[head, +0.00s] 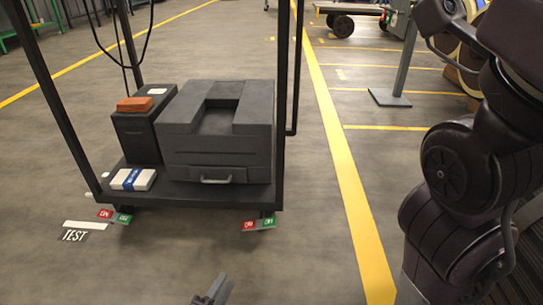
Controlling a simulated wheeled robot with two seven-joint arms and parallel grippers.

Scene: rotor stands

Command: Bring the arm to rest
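The tip of my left gripper (214,291) shows at the bottom edge, left of centre, over bare floor. Only a small grey part of it is in view, and I cannot tell whether its fingers are apart or together. I see nothing held in it. My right arm (450,190) fills the right side of the view, bent and dark. Its gripper is out of view.
A wheeled stand (190,192) ahead carries a large dark case (220,150), a smaller dark box (138,137) with an orange block (135,104), and a white-and-blue box (133,179). A grey post (405,60) stands back right. Floor in front is clear.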

